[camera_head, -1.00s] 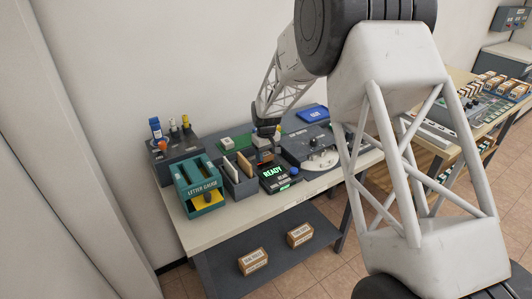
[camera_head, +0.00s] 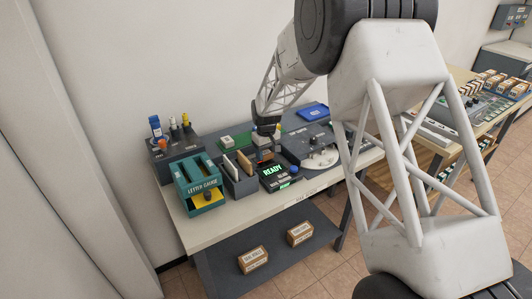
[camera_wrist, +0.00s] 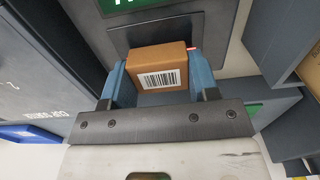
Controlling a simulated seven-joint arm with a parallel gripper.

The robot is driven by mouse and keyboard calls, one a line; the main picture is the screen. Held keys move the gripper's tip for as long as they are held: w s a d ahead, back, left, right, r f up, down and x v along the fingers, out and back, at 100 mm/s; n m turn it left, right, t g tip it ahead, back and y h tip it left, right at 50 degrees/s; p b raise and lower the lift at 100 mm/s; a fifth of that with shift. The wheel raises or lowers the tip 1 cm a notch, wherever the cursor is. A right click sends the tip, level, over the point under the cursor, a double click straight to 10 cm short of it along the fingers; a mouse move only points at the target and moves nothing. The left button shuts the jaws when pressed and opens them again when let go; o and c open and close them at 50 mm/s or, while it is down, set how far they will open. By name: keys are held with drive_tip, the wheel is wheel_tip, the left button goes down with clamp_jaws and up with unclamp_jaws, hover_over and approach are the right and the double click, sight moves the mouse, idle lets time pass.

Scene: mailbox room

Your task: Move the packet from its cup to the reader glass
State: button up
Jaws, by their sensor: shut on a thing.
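The packet (camera_wrist: 157,67) is a small brown box with a white barcode label. My gripper (camera_wrist: 158,80) is shut on it, with a blue-padded finger on each side. In the wrist view the packet overlaps the lower part of a dark panel (camera_wrist: 190,28), which seems to hold the reader glass. A thin red glint shows at the packet's upper right corner. The reader (camera_head: 275,176) has a green READY display. In the head view my gripper (camera_head: 266,135) is just behind the reader. I cannot tell whether the packet touches the glass. I cannot make out its cup.
A teal letter gauge (camera_head: 198,184) and a grey slotted holder (camera_head: 238,178) stand left of the reader. A grey machine with a round plate (camera_head: 322,157) is on the right. A blue tray (camera_head: 313,112) lies behind. The table's front strip (camera_head: 245,215) is clear.

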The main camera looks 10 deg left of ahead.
drive_tip(key=shift+f, duration=0.6)
idle(0.7)
drive_tip(key=o, duration=1.2)
drive_tip(key=shift+o, duration=0.2)
drive_tip(key=shift+r, duration=0.15)
drive_tip(key=shift+r, duration=2.9)
